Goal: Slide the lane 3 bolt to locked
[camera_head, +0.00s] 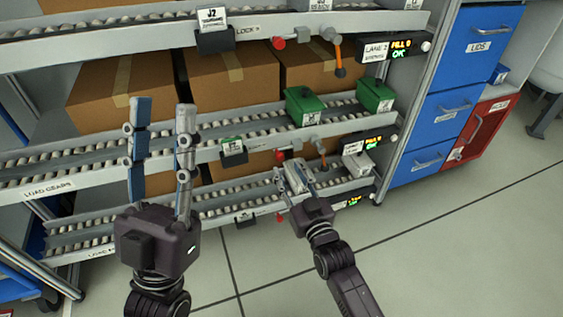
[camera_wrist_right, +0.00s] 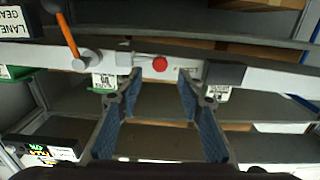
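In the head view, a red knob (camera_head: 280,156) shows on the front rail (camera_head: 205,154) of the middle shelf, just beyond my right gripper (camera_head: 291,174). In the right wrist view, the red knob (camera_wrist_right: 160,63) sits on the pale rail between the two fingertips of my right gripper (camera_wrist_right: 160,76). That gripper is open; I cannot tell whether either finger touches the bolt. An orange-handled lever (camera_wrist_right: 66,32) hangs at the left in that view. The lane number on this rail is not readable. My left gripper (camera_head: 163,108) is open and empty, fingers up, before the shelves.
Green bins (camera_head: 303,105) sit on the middle shelf's rollers, with brown boxes (camera_head: 122,90) behind. The top rail has its own red knob (camera_head: 277,43) and orange lever (camera_head: 339,62). Blue drawers (camera_head: 437,118) and a red cabinet (camera_head: 480,132) stand right. The floor in front is clear.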

